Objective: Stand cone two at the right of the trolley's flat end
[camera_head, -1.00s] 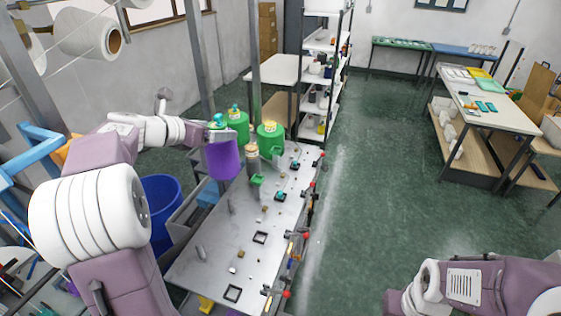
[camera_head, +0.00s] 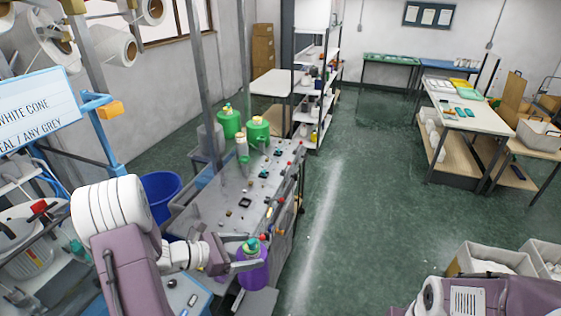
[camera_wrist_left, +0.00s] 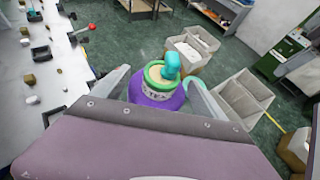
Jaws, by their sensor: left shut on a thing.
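My left gripper (camera_head: 250,264) is shut on a purple cone (camera_head: 254,277) with a green and teal top. It holds the cone upright beside the near right end of the grey metal bench. In the left wrist view the purple cone (camera_wrist_left: 158,98) stands between the two fingers, with a printed label partly showing. I cannot read a number on it. A flat grey surface (camera_head: 259,303) lies below the cone; I cannot tell whether it is the trolley's flat end or whether the cone touches it. My right arm shows at the lower right; its gripper is out of view.
The grey bench (camera_head: 212,207) carries small blocks and square frames. Two green containers (camera_head: 229,123) (camera_head: 258,131) stand at its far end. A blue bin (camera_head: 160,196) is left of it. Pale crates (camera_head: 492,262) stand at the right. The green floor between is clear.

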